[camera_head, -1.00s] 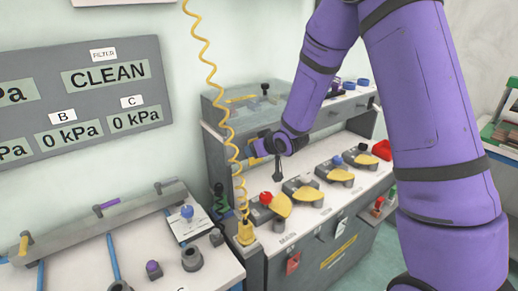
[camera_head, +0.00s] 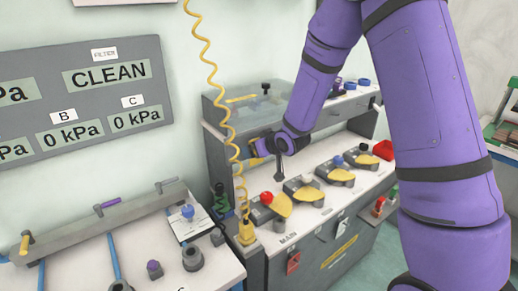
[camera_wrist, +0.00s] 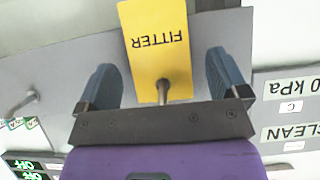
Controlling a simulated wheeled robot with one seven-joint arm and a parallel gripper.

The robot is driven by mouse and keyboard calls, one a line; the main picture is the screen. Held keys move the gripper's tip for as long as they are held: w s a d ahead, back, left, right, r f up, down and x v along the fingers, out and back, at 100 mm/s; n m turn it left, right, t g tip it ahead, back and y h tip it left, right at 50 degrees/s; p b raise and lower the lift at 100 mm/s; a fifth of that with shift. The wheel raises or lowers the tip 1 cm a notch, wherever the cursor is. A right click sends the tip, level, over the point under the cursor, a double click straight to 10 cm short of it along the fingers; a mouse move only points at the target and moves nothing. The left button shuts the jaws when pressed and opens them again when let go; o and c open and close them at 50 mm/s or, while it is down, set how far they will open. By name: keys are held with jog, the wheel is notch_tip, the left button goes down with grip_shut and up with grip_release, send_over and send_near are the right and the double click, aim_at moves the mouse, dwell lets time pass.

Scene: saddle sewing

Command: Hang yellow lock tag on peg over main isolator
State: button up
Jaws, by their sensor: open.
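The yellow lock tag (camera_wrist: 155,40) reads FITTER, upside down in the wrist view. A short grey peg (camera_wrist: 162,92) shows at its lettering's top edge, and the tag appears to hang there. My gripper (camera_wrist: 162,72) is open, with one blue-grey finger on each side of the tag and a gap to both. In the head view my gripper (camera_head: 264,149) is at the left part of the bench's back panel, and the tag is hard to make out. The main isolator (camera_head: 272,204), with a red knob and yellow plate, is below it, by the MAIN label (camera_head: 288,238).
More yellow-plated isolators (camera_head: 304,190) stand in a row to the right. A coiled yellow cable (camera_head: 228,120) hangs just left of my gripper. A clear-topped shelf (camera_head: 240,100) is above it. A second bench (camera_head: 110,230) with pegs is at the left.

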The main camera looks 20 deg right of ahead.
jog(key=s+d+r+m+h, duration=0.1)
jog(key=s+d+r, duration=0.2)
jog(key=s+r, duration=0.3)
jog(key=s+d+r+h, duration=0.1)
jog(key=s+d+r, duration=0.2)
jog(key=s+r, duration=0.3)
jog(key=s+r+m+g, duration=0.1)
jog(key=s+r, duration=0.3)
jog(key=s, duration=0.5)
jog(key=s+r+g+h, duration=0.1)
jog(key=s+r, duration=0.3)
jog(key=s, duration=0.4)
jog(key=s+d+r+m+g, duration=0.1)
jog(key=s+r+g, duration=0.2)
jog(key=s, duration=0.6)
jog(key=shift+s+r+m, duration=0.3)
jog(key=shift+r, duration=0.2)
jog(key=shift+d, duration=0.1)
